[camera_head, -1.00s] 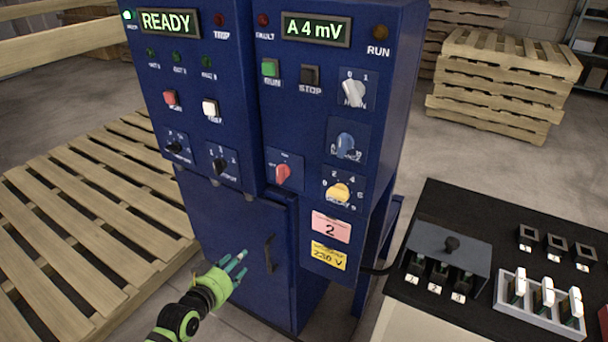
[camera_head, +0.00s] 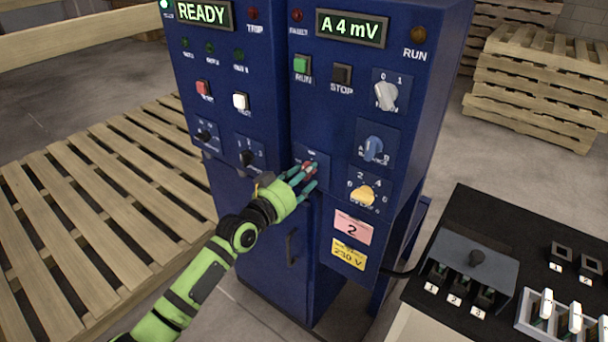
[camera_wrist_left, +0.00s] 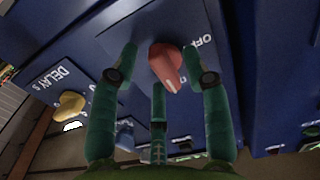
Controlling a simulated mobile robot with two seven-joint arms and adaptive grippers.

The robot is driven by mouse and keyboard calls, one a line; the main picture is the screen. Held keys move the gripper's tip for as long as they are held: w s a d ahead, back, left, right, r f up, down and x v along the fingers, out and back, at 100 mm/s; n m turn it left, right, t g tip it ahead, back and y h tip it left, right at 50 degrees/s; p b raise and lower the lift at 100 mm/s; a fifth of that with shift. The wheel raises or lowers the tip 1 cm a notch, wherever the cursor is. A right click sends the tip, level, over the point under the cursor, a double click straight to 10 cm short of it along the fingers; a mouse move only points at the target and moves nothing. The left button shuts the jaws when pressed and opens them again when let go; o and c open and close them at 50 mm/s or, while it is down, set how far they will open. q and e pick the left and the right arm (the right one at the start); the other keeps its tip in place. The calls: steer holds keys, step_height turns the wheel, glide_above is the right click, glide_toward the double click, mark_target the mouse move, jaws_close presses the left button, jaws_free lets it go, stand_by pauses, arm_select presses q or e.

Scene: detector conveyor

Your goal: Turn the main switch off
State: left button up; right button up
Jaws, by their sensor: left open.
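The red rotary switch (camera_head: 308,168) is on the blue cabinet's front, partly hidden by my left gripper (camera_head: 302,178). In the left wrist view the red switch (camera_wrist_left: 166,66) shows with the word OFF beside it. Its pale pointer mark does not point at that word. My left gripper (camera_wrist_left: 160,85) is open, with its teal fingers spread around the switch; I cannot tell whether they touch it. My right gripper is not in view.
A grey-white 0–1 knob (camera_head: 386,96), a blue knob (camera_head: 373,148) and a yellow knob (camera_head: 362,196) are close by on the right. A black knob (camera_head: 247,157) is on the left. A black table (camera_head: 480,215) with switches stands at the right.

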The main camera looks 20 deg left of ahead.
arm_select(q)
jaws_close()
steer(key=shift+n, duration=0.4)
steer(key=n+p, duration=0.1)
steer(key=n, duration=0.4)
steer(key=n+p, duration=0.1)
steer(key=n, duration=0.5)
steer(key=r+n+p, duration=0.1)
steer(key=n, duration=0.5)
steer(key=shift+a, duration=0.1)
steer(key=shift+w, duration=0.1)
stand_by(0.6)
jaws_free()
steer(key=shift+f, duration=0.1)
